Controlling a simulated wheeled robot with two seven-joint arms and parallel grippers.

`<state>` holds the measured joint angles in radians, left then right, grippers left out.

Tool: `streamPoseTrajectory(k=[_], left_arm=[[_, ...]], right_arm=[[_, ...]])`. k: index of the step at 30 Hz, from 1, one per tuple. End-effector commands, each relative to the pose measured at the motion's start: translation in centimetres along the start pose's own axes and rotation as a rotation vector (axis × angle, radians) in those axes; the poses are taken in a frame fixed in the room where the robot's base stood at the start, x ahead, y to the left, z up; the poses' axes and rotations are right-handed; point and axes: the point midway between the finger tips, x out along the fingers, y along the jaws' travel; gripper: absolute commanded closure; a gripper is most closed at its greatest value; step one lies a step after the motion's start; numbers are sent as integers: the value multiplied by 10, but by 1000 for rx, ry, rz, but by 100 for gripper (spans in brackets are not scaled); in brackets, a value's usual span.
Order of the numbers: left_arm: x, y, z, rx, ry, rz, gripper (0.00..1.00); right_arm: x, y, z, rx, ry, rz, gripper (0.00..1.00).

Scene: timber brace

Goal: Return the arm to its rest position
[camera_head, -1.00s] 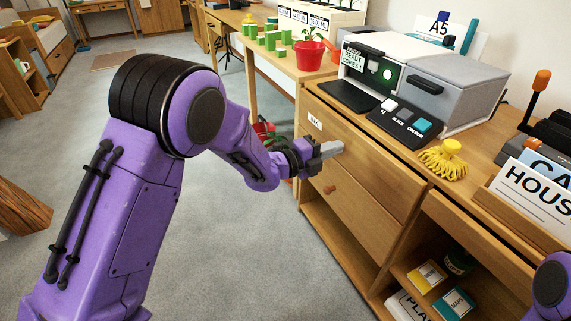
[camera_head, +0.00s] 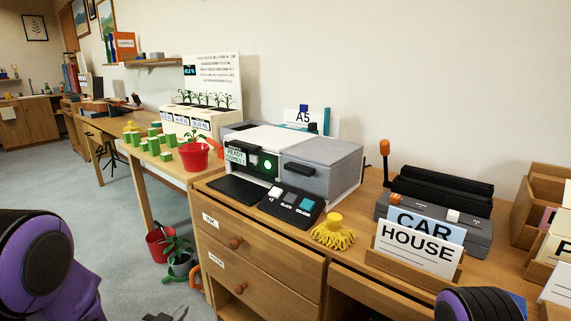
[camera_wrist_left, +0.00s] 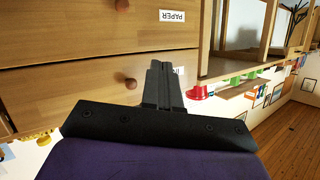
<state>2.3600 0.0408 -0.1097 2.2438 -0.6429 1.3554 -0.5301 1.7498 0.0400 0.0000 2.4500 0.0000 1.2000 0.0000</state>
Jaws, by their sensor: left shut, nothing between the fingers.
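My left arm (camera_head: 45,265) fills the lower left of the head view, bent, with its purple link close to the camera. My left gripper (camera_head: 158,317) barely shows at the bottom edge there. In the left wrist view the left gripper (camera_wrist_left: 163,72) is shut, its fingers together and nothing between them. It is in front of the wooden drawers and apart from their knobs, as far as I can see. The upper drawer (camera_head: 265,248), labelled INK, and the drawer below, labelled PAPER (camera_head: 255,285), look shut. Of my right arm only a purple link (camera_head: 478,305) shows; its gripper is out of view.
The desk holds a grey copier (camera_head: 325,170), a yellow mop-like object (camera_head: 333,232) and a card holder (camera_head: 415,250). A red pot (camera_head: 194,157) stands on the adjoining table. A red bucket (camera_head: 158,245) and watering can (camera_head: 182,265) are on the floor. Open floor lies left.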

Motion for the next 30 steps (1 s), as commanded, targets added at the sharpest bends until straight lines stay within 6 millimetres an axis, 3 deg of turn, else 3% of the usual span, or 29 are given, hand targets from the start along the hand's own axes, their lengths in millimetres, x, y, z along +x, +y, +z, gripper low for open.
streamPoseTrajectory(k=[1, 3, 6, 9, 15, 20, 21, 30], left_arm=[[-11, 4, 38, -139, -101, -43, 100], [-32, 9, 88, -327, -234, -128, 100], [-70, 19, 153, -530, -407, -258, 100], [-112, 30, 204, -649, -552, -377, 100], [-188, 52, 269, -688, -777, -508, 100], [-241, 74, 309, -662, -935, -517, 100], [-247, 68, 286, -662, -931, -516, 100], [-278, 44, 187, -662, -924, -514, 100]], right_arm=[[0, 0, 0, 0, 0, 0, 100], [0, 0, 0, 0, 0, 0, 100], [0, 0, 0, 0, 0, 0, 100], [0, 0, 0, 0, 0, 0, 100], [0, 0, 0, 0, 0, 0, 100], [0, 0, 0, 0, 0, 0, 100], [-22, 2, -9, 0, -1, 0, 100], [-119, 11, -49, 0, 0, 0, 100]])
